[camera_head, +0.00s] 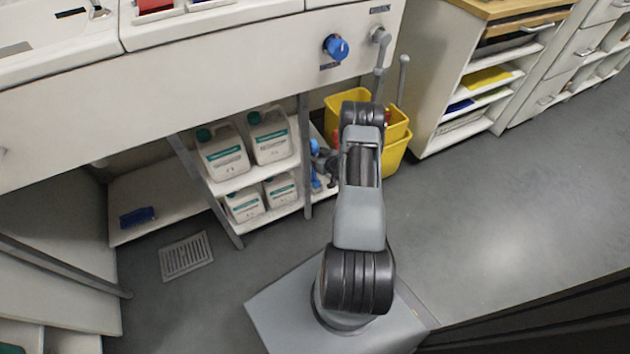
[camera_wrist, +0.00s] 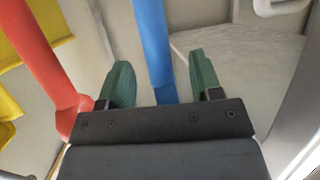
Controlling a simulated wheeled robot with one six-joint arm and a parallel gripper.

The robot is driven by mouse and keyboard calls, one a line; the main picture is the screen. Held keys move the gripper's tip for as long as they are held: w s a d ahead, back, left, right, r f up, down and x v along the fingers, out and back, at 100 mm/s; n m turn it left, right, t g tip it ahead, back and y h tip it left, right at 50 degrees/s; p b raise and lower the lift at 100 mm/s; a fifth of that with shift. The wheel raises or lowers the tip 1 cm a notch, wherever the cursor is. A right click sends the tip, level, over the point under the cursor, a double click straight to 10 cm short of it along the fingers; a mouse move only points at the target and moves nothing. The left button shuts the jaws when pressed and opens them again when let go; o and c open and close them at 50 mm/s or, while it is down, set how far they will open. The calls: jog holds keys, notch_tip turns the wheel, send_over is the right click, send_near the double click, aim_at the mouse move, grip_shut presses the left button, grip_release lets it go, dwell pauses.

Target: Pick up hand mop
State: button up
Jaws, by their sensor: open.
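My gripper (camera_wrist: 162,78) is open, with its two green fingers apart in the wrist view. A blue handle (camera_wrist: 152,40) runs down between the fingers, with a gap on both sides; I cannot tell its exact depth. A red handle (camera_wrist: 40,55) with a wider end stands left of the left finger. In the head view, blue upright parts (camera_head: 315,172) show under the counter beside my gripper (camera_head: 322,163), which is partly hidden by my arm. I cannot tell which handle belongs to the hand mop; no mop head is clearly visible.
A yellow bucket (camera_head: 396,150) stands just right of my gripper under the counter. A shelf (camera_head: 240,184) with several white jugs stands to the left, with a grey post (camera_head: 304,150) close by. A blue knob (camera_head: 337,47) is on the counter front. Floor to the right is clear.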

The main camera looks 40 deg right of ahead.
jog(key=shift+w+f, duration=0.15)
jog(key=shift+w, duration=0.4)
jog(key=c, duration=1)
